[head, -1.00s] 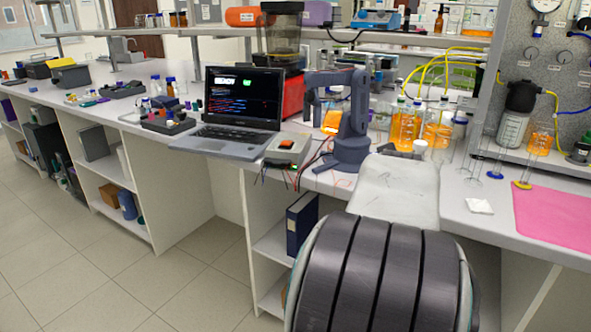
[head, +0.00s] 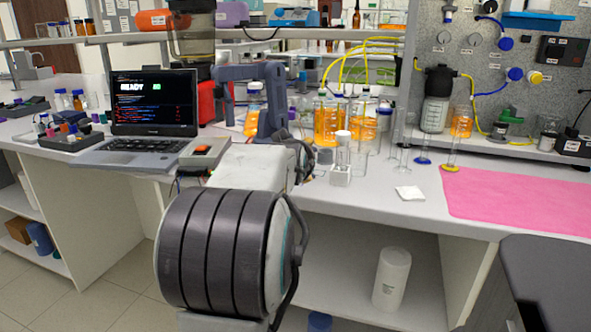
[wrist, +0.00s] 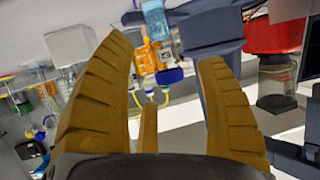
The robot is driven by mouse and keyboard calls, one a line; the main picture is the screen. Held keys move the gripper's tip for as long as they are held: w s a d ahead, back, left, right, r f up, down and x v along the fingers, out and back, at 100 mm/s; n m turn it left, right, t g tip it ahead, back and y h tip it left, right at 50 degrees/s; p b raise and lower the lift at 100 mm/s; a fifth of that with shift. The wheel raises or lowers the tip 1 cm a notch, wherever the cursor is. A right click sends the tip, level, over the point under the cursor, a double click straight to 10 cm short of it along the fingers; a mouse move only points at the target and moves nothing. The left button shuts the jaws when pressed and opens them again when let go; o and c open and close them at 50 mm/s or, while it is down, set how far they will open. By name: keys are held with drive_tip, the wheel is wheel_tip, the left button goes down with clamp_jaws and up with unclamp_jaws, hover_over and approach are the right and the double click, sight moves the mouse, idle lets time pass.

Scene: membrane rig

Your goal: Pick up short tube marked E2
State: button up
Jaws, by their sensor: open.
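I cannot make out a short tube marked E2 in either view; no E2 label is legible. Small capped tubes or vials (head: 72,128) stand at a dark rack (head: 72,142) left of the laptop in the head view, too small to read.
A laptop (head: 153,105) and a small device with an orange top (head: 203,150) stand left of my arm. Orange-filled glassware (head: 326,122), a white-capped bottle (head: 342,150) and clear cylinders with blue (head: 423,161) and yellow bases stand right. The pink mat (head: 520,205) is bare.

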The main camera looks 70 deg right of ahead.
drive_tip(key=shift+w+d+f+b, duration=0.2)
drive_tip(key=shift+d+f+b, duration=0.25)
drive_tip(key=shift+d+f, duration=0.45)
drive_tip(key=shift+w+d, duration=0.1)
drive_tip(key=shift+d, duration=0.65)
drive_tip(key=shift+o, duration=0.2)
drive_tip(key=c, duration=1.1)
